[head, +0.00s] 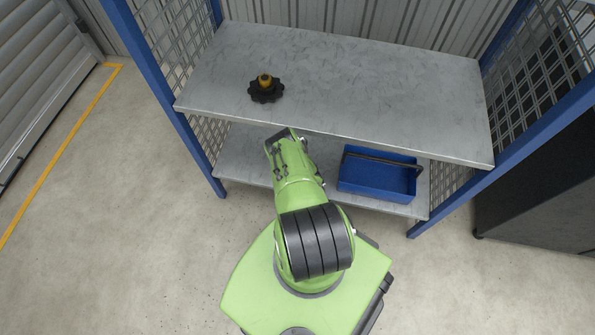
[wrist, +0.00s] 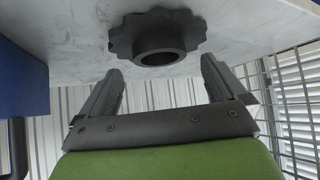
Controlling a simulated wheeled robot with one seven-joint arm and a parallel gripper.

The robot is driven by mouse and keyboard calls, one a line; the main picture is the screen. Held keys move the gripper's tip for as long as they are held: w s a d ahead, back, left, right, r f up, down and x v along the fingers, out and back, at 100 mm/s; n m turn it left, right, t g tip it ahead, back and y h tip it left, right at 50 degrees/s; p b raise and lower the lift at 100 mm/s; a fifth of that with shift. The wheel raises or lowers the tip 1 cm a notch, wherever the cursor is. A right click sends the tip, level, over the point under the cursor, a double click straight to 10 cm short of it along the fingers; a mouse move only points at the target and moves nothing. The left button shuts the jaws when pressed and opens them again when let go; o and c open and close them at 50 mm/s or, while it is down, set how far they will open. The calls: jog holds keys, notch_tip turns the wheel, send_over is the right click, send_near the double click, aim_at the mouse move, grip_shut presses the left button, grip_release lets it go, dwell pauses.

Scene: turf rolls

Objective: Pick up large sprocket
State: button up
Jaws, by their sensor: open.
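In the wrist view the sprocket (wrist: 157,35) shows dark grey with a round, hollow hub; no yellow-brown piece is visible there.
The upper shelf (head: 385,95) is otherwise clear, with wide free room to the right. A blue tray with a handle (head: 375,180) stands on the lower shelf (head: 240,165). Blue posts (head: 150,75) and mesh sides bound the rack. A dark cabinet (head: 540,190) stands at the right.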

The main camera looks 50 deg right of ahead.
jog(key=b+x, duration=0.3)
jog(key=x, duration=0.2)
jog(key=shift+d, duration=0.1)
jog(key=shift+r, duration=0.1)
jog(key=c, duration=1.4)
